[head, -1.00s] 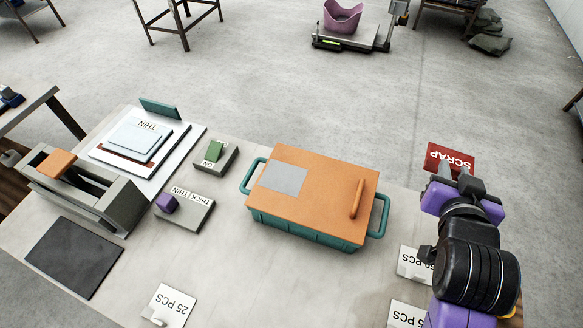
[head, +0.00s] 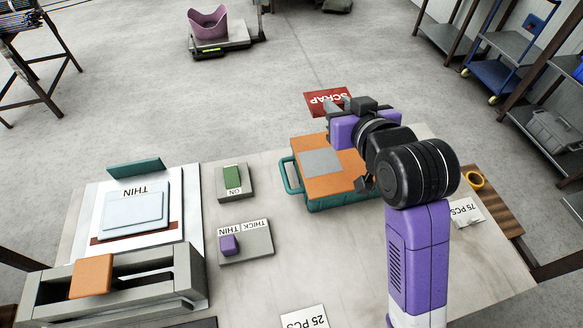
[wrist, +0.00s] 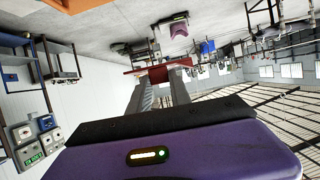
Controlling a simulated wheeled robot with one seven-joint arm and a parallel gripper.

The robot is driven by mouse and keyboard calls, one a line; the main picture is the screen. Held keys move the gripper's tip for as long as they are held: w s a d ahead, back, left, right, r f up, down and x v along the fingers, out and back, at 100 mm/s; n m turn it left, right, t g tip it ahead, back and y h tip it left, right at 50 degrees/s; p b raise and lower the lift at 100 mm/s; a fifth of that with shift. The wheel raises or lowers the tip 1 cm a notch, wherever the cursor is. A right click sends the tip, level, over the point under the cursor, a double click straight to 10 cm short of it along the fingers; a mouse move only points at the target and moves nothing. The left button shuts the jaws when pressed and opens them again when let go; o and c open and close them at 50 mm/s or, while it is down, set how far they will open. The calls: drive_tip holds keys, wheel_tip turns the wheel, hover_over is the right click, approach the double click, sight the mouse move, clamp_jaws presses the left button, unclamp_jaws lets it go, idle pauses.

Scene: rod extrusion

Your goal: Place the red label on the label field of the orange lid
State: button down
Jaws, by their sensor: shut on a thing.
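The red label (head: 322,102), marked SCRAP, is held at its edge between the two fingers of my gripper (head: 340,104). In the wrist view, it shows edge-on as a red strip (wrist: 160,67) at the ends of the gripper fingers (wrist: 162,78). In the head view, it appears above the far edge of the orange lid (head: 332,188), apart from it. The lid lies on a teal box (head: 340,203) and has a grey label field (head: 322,161), which is bare. My arm hides the lid's right part and handle.
The table holds a green switch block (head: 232,182), a purple THICK/THIN slider block (head: 245,243) and a grey fixture (head: 170,275) with an orange piece. White count cards, such as 75 PCS (head: 466,213), lie at the right and front. Shelves (head: 500,70) stand beyond at right.

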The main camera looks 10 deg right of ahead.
sight(326, 176)
drive_tip(key=f, duration=2)
drive_tip(key=shift+s+a+f, duration=0.1)
drive_tip(key=shift+a+f, duration=0.05)
drive_tip(key=shift+a, duration=0.1)
drive_tip(key=shift+f, duration=0.1)
drive_tip(key=shift+f, duration=0.1)
drive_tip(key=c, duration=1.2)
unclamp_jaws()
drive_tip(key=shift+r+p, duration=0.35)
drive_tip(key=b+v, duration=0.1)
drive_tip(key=v, duration=1.1)
drive_tip(key=shift+d+f, duration=0.1)
drive_tip(key=shift+s, duration=0.1)
